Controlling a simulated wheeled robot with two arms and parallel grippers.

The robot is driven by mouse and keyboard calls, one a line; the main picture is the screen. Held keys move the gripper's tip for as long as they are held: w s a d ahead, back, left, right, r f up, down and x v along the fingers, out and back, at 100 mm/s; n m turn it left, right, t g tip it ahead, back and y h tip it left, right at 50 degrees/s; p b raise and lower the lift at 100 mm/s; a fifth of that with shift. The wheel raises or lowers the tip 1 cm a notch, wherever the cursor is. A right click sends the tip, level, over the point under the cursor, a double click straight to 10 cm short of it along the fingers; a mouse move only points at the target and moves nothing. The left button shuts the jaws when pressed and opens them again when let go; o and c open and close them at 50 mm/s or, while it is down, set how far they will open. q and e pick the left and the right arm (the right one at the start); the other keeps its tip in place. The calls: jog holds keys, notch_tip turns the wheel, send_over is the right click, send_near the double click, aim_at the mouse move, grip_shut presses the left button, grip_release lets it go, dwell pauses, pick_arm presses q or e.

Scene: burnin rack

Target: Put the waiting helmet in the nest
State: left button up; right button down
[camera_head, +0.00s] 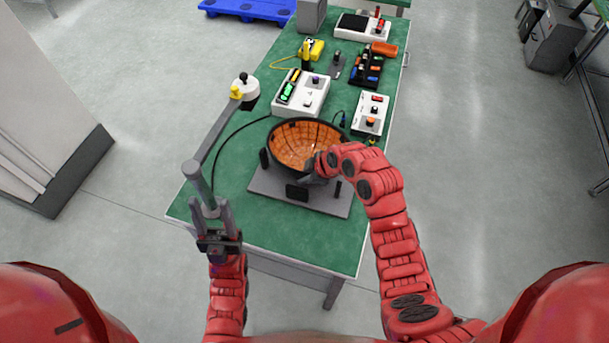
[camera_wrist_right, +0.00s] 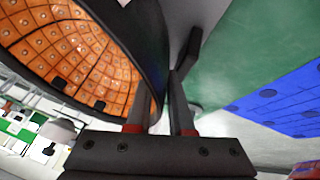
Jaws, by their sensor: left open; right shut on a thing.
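The helmet (camera_head: 290,147) is a black bowl with an orange gridded lining, open side up. It is over the nest, a grey plate (camera_head: 270,186) with short black posts, on the green table. I cannot tell whether it rests fully on the plate. My right gripper (camera_head: 314,174) is shut on the near right rim of the helmet. In the right wrist view the fingers (camera_wrist_right: 163,112) pinch the dark rim, and the orange lining (camera_wrist_right: 75,50) shows.
A grey jointed arm with a white head (camera_head: 245,88) reaches over the table's left side. A white box with batteries (camera_head: 300,93), a white switch box (camera_head: 370,114) and a black tray (camera_head: 367,68) stand behind the helmet. The front strip of the green table (camera_head: 290,235) is clear.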

jog(key=shift+f, duration=0.2)
jog(key=c, duration=0.8)
grip_release()
